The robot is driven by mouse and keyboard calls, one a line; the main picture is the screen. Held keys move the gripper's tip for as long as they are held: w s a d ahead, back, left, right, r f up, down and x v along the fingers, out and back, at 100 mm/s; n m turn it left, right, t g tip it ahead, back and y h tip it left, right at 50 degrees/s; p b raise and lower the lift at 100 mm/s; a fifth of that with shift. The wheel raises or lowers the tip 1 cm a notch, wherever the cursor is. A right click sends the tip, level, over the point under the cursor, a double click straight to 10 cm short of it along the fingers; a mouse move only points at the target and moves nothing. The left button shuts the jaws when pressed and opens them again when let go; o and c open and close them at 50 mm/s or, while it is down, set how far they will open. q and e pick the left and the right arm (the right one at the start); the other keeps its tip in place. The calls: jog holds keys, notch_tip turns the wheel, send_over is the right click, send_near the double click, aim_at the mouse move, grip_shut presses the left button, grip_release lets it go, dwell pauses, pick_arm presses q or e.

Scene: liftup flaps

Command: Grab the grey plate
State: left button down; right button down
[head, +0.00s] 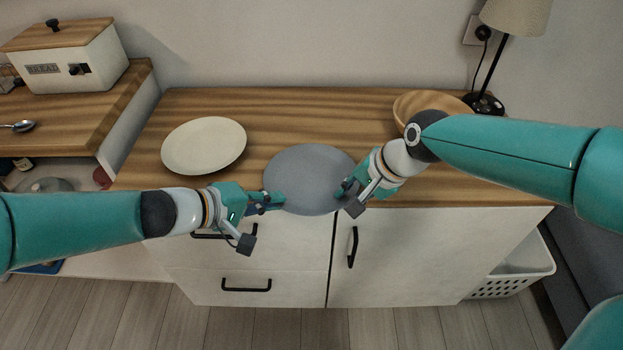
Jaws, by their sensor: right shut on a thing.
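The grey plate (308,178) is round and lies at the front edge of the wooden counter, with its near rim over the edge. My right gripper (349,198) is at the plate's right rim and shut on it. My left gripper (264,220) is at the plate's left rim. Its fingers are apart, one near the rim and the other lower, in front of the cabinet. It looks open, and whether it touches the plate is hard to tell.
A cream plate (204,145) lies to the left on the counter (290,105). A wooden bowl (412,103) is partly hidden behind my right arm, near a lamp (487,103). A bread box (70,58) stands on the higher left surface. Cabinet handles (352,247) stick out below.

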jog(key=shift+r, duration=0.1)
notch_tip(320, 180, up, 5)
jog(key=p, duration=0.5)
